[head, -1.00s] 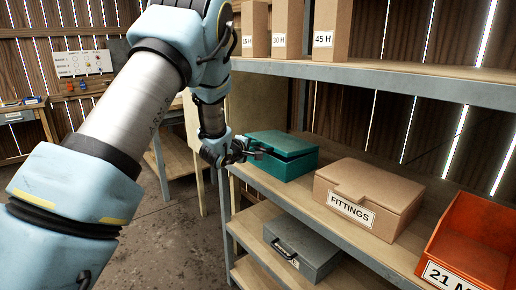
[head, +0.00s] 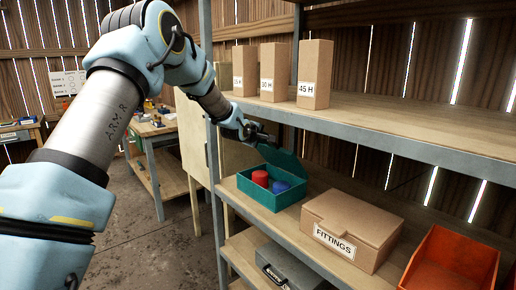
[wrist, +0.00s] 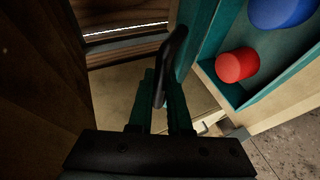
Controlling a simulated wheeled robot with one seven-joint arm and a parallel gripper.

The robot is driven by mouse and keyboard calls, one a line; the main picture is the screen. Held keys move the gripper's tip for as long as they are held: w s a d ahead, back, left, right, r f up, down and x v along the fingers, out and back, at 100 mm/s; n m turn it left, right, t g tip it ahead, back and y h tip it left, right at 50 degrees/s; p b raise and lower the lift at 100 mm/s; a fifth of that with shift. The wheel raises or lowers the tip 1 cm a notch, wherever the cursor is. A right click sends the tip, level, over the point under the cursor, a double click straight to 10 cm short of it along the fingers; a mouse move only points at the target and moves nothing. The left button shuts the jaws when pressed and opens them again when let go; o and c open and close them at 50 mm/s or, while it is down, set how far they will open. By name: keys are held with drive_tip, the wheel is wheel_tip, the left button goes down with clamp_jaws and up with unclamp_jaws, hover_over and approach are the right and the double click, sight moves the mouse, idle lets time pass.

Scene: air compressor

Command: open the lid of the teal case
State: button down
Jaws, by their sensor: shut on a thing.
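The teal case (head: 265,197) sits on the middle shelf with its lid (head: 287,163) raised to about upright. Inside are a red round object (head: 260,178) and a blue one (head: 280,187); the red one (wrist: 237,65) and blue one (wrist: 281,10) also show in the wrist view. My gripper (head: 268,140) is at the top of the lid, shut on its dark handle. In the wrist view the handle (wrist: 171,65) lies between the fingers of my gripper (wrist: 160,90), beside the teal lid (wrist: 197,40). The exact finger contact is dark and hard to see.
A cardboard FITTINGS box (head: 352,228) and an orange bin (head: 450,262) stand to the right of the case. The upper shelf (head: 400,116) with several labelled boxes is just above my gripper. A grey case (head: 290,268) sits on the shelf below.

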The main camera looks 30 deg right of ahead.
drive_tip(key=shift+w+d+r, duration=0.1)
drive_tip(key=shift+d+r, duration=0.25)
drive_tip(key=shift+d, duration=0.25)
drive_tip(key=shift+w+d+r, duration=0.1)
drive_tip(key=shift+d+r, duration=0.25)
drive_tip(key=shift+d, duration=0.2)
drive_tip(key=c, duration=0.9)
unclamp_jaws()
drive_tip(key=shift+o, duration=0.3)
drive_tip(key=shift+s+a, duration=0.1)
drive_tip(key=shift+a, duration=0.05)
drive_tip(key=b+v, duration=0.4)
drive_tip(key=v, duration=0.6)
drive_tip(key=shift+a+r, duration=0.2)
drive_tip(key=shift+r, duration=0.05)
drive_tip(key=shift+s, duration=0.1)
drive_tip(key=shift+c, duration=0.2)
